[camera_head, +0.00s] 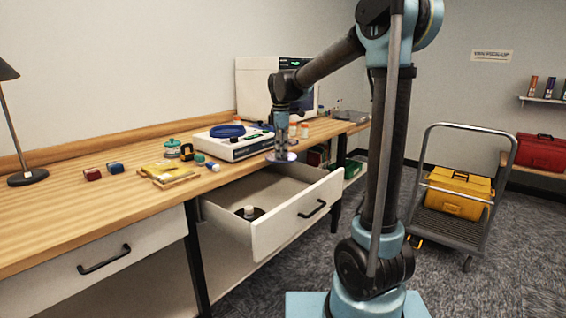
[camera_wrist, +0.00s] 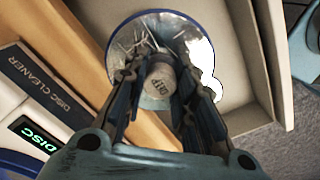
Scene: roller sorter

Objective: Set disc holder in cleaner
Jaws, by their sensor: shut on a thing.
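My gripper (camera_head: 281,143) is shut on the grey knob of the disc holder, marked GRIP (camera_wrist: 161,82). The holder carries a shiny scratched disc (camera_wrist: 203,58) with a blue rim, which shows in the head view (camera_head: 281,158) as a pale round plate. It hangs in the air above the open drawer, close to the table's front edge. The disc cleaner (camera_head: 233,148), a white box with a blue round top, stands on the table left of my gripper. Its label and green DISC display (camera_wrist: 35,132) show at left in the wrist view. My fingers hide part of the disc.
The open drawer (camera_head: 278,231) lies below the gripper, with a dark round thing (camera_head: 249,212) inside. A white machine (camera_head: 258,85) stands behind. Small bottles (camera_head: 299,130) stand to the right. Yellow packets (camera_head: 167,172) and small boxes lie left of the cleaner.

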